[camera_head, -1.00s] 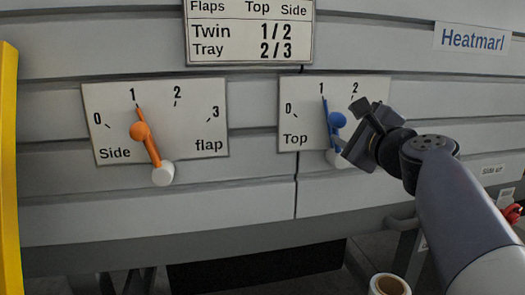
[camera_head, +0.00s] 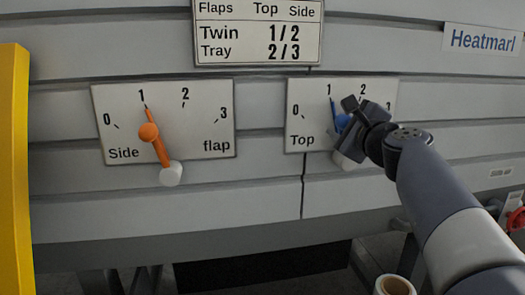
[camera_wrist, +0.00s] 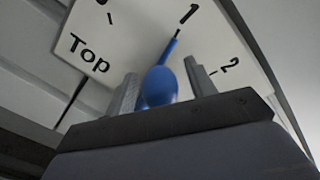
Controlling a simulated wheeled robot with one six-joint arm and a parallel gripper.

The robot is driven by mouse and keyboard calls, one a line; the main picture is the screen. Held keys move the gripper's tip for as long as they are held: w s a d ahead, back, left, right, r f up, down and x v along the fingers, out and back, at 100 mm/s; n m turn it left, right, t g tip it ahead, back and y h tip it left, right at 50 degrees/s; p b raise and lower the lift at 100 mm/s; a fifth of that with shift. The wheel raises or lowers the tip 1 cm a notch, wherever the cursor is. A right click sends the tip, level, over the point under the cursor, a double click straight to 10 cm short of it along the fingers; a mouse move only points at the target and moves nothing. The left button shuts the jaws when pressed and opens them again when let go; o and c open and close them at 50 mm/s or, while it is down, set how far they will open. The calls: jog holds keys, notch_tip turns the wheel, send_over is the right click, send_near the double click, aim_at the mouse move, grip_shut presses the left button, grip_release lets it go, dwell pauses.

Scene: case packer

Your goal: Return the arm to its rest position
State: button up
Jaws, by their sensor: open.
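My gripper (camera_head: 347,122) is at the Top dial (camera_head: 305,142) on the grey panel wall. In the wrist view its two fingers (camera_wrist: 161,84) stand apart, one on each side of the blue knob (camera_wrist: 160,85). I cannot tell whether either finger touches it. The blue pointer (camera_head: 332,106) points at 1. My arm reaches in from the lower right and covers the right part of this dial.
The Side flap dial (camera_head: 200,125) is on the left, with its orange pointer (camera_head: 148,132) at 1. A sign (camera_head: 258,32) above reads Twin 1/2, Tray 2/3. A yellow post (camera_head: 14,170) stands at far left. A tape roll (camera_head: 394,286) is at bottom right.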

jog(key=s+d+b, duration=0.2)
jog(key=s, duration=0.9)
jog(key=w, duration=0.3)
jog(key=w+a+p, duration=0.1)
jog(key=w, duration=0.3)
jog(key=w+a+p, duration=0.1)
jog(key=w, duration=0.3)
jog(key=shift+w+a, duration=0.1)
jog(key=shift+w, duration=0.1)
jog(key=shift+d+r+m+p, duration=0.2)
jog(key=shift+d+m+p, duration=0.2)
jog(key=shift+p, duration=0.05)
jog(key=shift+d, duration=0.15)
jog(key=shift+f, duration=0.1)
